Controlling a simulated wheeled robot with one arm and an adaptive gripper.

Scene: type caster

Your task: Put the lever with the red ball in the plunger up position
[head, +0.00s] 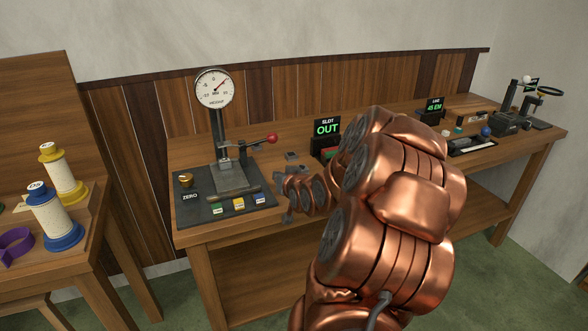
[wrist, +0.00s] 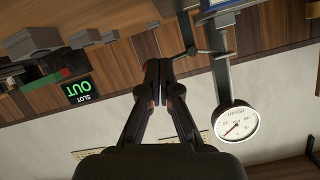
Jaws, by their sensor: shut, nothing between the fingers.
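The lever with the red ball (head: 272,138) is on the dial gauge stand, and its arm reaches right from the column, tilted slightly up toward the ball. The plunger's contact point is too small to judge.
The round dial gauge (head: 214,89) tops the stand, which is on a dark mat (head: 190,212) with small coloured blocks. The SLOT OUT display (head: 327,128) and small grey blocks (head: 293,156) are to the right. A neighbouring table with spools (head: 62,173) is at left.

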